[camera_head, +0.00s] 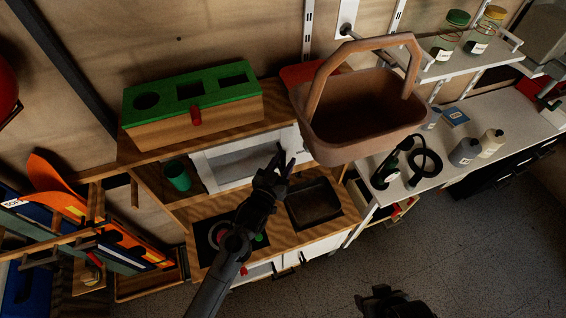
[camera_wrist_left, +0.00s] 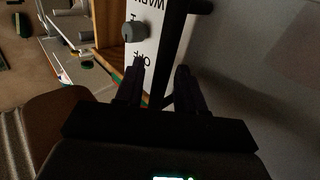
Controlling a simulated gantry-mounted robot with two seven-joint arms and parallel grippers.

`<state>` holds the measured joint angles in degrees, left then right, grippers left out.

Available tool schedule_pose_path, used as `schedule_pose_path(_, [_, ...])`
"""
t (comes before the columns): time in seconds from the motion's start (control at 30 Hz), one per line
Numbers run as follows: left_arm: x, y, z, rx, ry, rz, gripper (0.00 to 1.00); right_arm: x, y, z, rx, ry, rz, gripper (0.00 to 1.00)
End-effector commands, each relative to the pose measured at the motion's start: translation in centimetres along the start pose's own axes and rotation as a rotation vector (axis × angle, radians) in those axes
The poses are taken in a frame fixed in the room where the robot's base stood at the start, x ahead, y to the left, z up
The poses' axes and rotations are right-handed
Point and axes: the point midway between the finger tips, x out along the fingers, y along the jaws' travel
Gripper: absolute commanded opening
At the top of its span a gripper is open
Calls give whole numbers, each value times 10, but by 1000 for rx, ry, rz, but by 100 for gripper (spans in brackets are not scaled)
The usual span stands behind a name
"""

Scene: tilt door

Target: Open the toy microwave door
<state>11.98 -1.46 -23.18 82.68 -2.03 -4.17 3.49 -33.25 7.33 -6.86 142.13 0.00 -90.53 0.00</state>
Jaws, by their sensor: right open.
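The toy microwave (camera_head: 228,164) is set in the wooden play kitchen, with a pale-framed door that looks closed. My left gripper (camera_head: 286,160) is at the right end of the door, its fingers pointing up toward it. In the left wrist view the fingers (camera_wrist_left: 160,70) are apart, with a dark bar (camera_wrist_left: 171,45), seemingly the door handle, passing between them. I cannot tell whether they touch it. A white panel with lettering and a grey knob (camera_wrist_left: 133,31) lies beside the bar. My right gripper (camera_head: 388,300) is at the bottom edge, open and away from the kitchen.
A green-topped wooden box (camera_head: 193,103) stands on top of the kitchen. A brown basket (camera_head: 365,115) is to the right, close to the microwave. A green cup (camera_head: 177,175) is left of the door. A sink (camera_head: 314,204) lies below, and open floor is at front right.

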Motion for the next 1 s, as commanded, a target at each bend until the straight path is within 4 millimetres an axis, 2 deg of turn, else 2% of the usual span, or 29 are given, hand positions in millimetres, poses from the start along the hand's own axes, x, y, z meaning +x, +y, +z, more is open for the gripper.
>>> schedule_pose_path(0.2, [0, 0, 0, 0, 0, 0, 38, 0, -1, 0, 5, 0, -4, 58])
schedule_pose_path(0.47, [0, 0, 0, 0, 0, 0, 0, 0, -3, 0, 10, 0, -8, 58])
schedule_pose_path(0.83, [-2, -1, -1, 0, 0, 2, 0, -2, -3, -1, 10, 0, -8, 58])
schedule_pose_path(1.0, [-16, -8, -2, 2, -2, 21, 0, -11, -2, -4, 7, -1, -6, 58])
